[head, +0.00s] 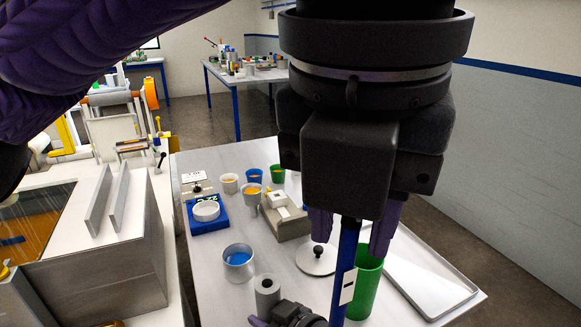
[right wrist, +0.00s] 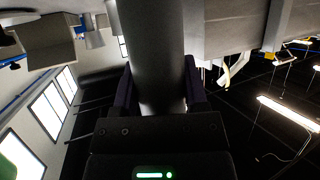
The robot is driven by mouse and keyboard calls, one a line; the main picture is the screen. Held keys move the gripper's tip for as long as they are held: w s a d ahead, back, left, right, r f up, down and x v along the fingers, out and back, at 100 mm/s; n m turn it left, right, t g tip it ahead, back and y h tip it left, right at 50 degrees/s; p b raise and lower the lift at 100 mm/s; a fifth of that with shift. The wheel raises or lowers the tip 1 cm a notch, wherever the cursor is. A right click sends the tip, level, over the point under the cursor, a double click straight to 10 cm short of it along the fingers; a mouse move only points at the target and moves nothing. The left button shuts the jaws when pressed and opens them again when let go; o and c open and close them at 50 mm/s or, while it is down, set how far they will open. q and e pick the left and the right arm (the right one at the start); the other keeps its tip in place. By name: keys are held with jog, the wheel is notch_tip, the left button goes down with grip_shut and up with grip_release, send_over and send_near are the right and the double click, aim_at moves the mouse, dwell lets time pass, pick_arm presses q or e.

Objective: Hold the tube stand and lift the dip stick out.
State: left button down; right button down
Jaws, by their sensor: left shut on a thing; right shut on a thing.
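A blue dip stick (head: 345,255) with a white label hangs down from my left gripper (head: 352,230), which is shut on its upper part. The stick runs in front of a green cup and its lower end is out of view at the bottom edge. The grey tube stand (head: 267,289) stands upright to the left of the stick, and its dark top opening looks empty. My right gripper (right wrist: 160,88) is shut around the stand's grey cylinder (right wrist: 152,45) in the right wrist view. In the head view only part of it shows at the bottom edge.
The green cup (head: 368,285) is right behind the stick. A grey tray (head: 440,285) lies to the right. A round lid (head: 314,262), a pot of blue (head: 238,262), a scale (head: 207,212) and several small cups stand on the table. A grey block (head: 100,250) is at left.

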grip_release()
dwell(0.3)
